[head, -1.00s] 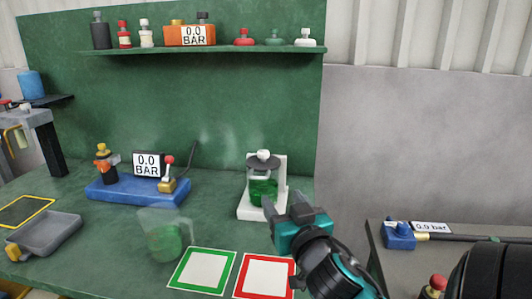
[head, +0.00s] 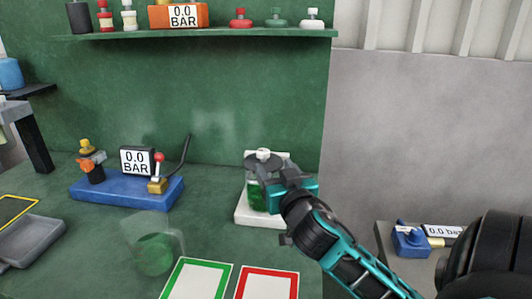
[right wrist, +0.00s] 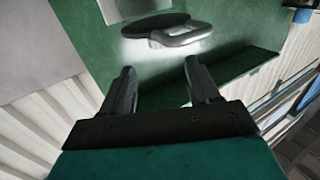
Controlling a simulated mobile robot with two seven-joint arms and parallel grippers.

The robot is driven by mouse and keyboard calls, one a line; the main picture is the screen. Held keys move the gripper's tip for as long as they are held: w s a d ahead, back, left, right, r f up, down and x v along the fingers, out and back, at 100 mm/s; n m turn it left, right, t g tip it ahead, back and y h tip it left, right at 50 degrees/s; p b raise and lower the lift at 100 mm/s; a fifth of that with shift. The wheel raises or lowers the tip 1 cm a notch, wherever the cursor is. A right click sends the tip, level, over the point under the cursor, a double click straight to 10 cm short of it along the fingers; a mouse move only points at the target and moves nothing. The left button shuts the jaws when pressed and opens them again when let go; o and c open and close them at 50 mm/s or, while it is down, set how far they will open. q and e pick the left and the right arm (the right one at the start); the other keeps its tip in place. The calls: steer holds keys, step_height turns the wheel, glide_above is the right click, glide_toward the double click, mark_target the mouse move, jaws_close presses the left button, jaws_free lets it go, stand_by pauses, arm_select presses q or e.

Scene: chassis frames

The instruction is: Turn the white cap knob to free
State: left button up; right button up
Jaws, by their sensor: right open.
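A white knob (head: 263,153) sits on the dark round lid of a jar with green contents (head: 256,196). The jar stands on a white stand (head: 262,220) at the back of the bench. Another white-topped cap (head: 312,18) sits on the shelf. My right gripper (head: 270,178) is open, just right of and in front of the jar, at about lid height. It partly hides the jar. In the right wrist view the fingers (right wrist: 161,82) are apart with nothing between them; a dark disc (right wrist: 150,26) and a grey loop (right wrist: 182,36) lie beyond. My left gripper is not in view.
A blue base (head: 125,192) with a gauge and a red-knobbed lever stands left. A clear beaker with green liquid (head: 155,250) is in front. Green-framed (head: 198,280) and red-framed (head: 268,284) pads lie near the front. The shelf (head: 200,39) is above.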

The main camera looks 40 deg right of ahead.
mark_target(265, 154)
steer(key=x, duration=0.7)
steer(key=shift+w+d+p, duration=0.15)
steer(key=shift+w+p, duration=0.1)
steer(key=shift+p, duration=0.05)
steer(key=shift+c, duration=0.2)
steer(key=shift+c, duration=0.7)
steer(key=c, duration=0.9)
steer(key=shift+o, duration=0.2)
